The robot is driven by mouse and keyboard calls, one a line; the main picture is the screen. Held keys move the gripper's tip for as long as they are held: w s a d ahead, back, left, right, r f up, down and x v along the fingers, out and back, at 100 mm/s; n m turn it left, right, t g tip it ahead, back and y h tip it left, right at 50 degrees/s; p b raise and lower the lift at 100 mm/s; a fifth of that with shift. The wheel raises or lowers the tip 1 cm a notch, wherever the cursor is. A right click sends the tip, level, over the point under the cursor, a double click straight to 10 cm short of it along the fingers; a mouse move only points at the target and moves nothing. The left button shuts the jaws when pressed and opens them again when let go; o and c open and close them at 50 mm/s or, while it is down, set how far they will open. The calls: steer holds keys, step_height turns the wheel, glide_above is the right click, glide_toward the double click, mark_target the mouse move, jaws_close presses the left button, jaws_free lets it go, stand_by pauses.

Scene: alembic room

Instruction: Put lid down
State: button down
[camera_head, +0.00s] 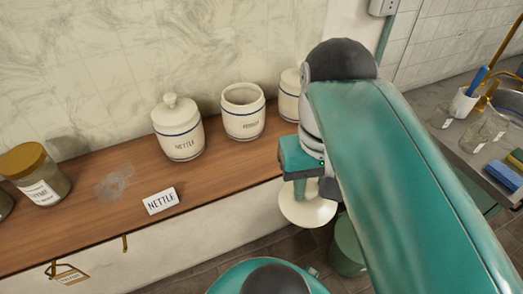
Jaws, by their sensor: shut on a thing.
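My gripper (308,188) is at the right of the wooden counter, in front of its edge in the picture. It is shut on a cream round lid (307,214), whose wide disc shows below the fingers. The lid's knob is hidden by the gripper. An open white jar (242,122) with a blue band stands on the counter without a lid. A third white jar (289,106) is partly hidden behind my arm.
The wooden counter (90,219) has a white NETTLE card (161,201) near its front edge, and clear wood in front of the jars. A brown-capped glass jar (36,175) is at the left. A green bin (348,247) stands on the floor below the lid.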

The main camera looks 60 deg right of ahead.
steer(key=w+d, duration=0.5)
steer(key=w, duration=0.3)
steer(key=w+d, duration=0.5)
steer(key=w, duration=0.3)
steer(key=f, duration=0.6)
steer(key=shift+w+f, duration=0.25)
steer(key=shift+f, duration=0.15)
steer(key=shift+w+f, duration=0.1)
steer(key=shift+w+f, duration=0.1)
steer(key=shift+f, duration=0.1)
steer(key=c, duration=1.1)
jaws_free()
steer(key=shift+c, duration=0.2)
